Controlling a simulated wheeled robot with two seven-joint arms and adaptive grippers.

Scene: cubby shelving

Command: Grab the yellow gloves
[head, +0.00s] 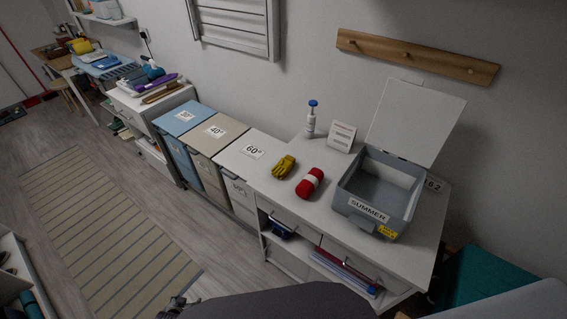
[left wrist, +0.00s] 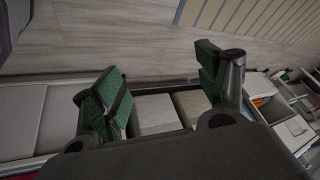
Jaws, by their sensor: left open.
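The yellow gloves (head: 284,166) lie bundled on the white counter (head: 325,218), between the 60° bin lid and a red rolled item (head: 309,182). My left gripper (head: 178,307) shows only in part at the bottom edge of the head view, well below and left of the gloves. In the left wrist view its two green-padded fingers (left wrist: 160,88) are spread apart with nothing between them. The gloves are not visible in the left wrist view. My right gripper is in neither view.
A grey box labelled SUMMER (head: 368,211) with its lid up stands right of the red item. A white bottle with a blue cap (head: 310,120) stands behind. Lidded laundry bins (head: 217,133) run to the left. The floor with a striped rug (head: 105,230) is clear.

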